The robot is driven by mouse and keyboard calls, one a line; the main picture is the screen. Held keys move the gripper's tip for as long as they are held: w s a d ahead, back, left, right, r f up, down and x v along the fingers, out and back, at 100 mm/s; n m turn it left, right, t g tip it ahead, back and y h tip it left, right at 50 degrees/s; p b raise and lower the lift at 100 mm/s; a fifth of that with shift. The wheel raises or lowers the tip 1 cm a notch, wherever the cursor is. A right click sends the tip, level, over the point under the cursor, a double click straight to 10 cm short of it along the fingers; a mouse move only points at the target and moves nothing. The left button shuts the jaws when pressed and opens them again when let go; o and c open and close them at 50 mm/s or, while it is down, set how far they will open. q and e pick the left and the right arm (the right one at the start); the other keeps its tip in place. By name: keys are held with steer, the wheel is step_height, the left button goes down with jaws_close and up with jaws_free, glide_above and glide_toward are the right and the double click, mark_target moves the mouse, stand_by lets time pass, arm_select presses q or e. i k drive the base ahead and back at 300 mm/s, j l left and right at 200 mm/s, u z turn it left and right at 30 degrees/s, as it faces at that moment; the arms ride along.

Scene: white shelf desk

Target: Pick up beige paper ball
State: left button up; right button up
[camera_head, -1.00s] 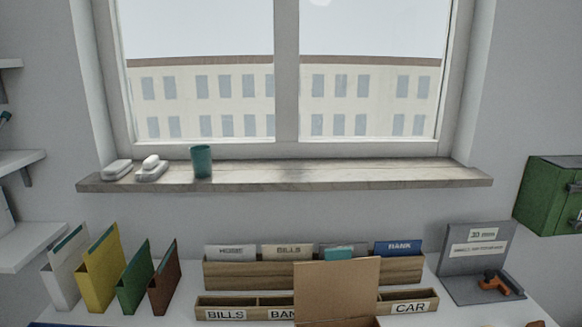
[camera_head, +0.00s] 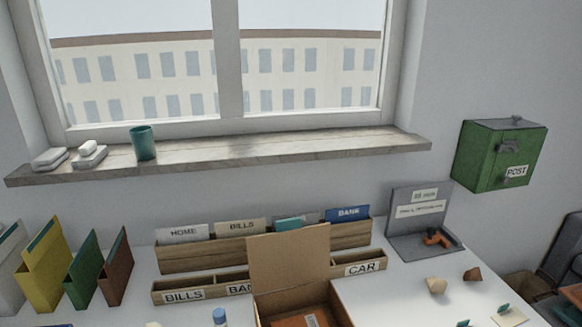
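A small beige crumpled thing (camera_head: 436,285), which looks like the beige paper ball, lies on the right part of the white desk (camera_head: 385,290). It sits in front of the grey stand and to the right of the open cardboard box. A brown crumpled piece (camera_head: 473,274) lies a little to its right. Neither of my grippers shows in the head view, so I cannot see what they hold.
An open cardboard box (camera_head: 290,257) stands at the front middle. Behind it are wooden organizers (camera_head: 190,258) with labelled cards. A grey stand (camera_head: 412,238) with an orange tool (camera_head: 439,238) is at the right. Upright folders (camera_head: 43,274) stand at the left. A green post box (camera_head: 500,155) hangs on the wall.

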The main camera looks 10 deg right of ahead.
mark_target(435, 286)
steer(key=z, duration=1.3)
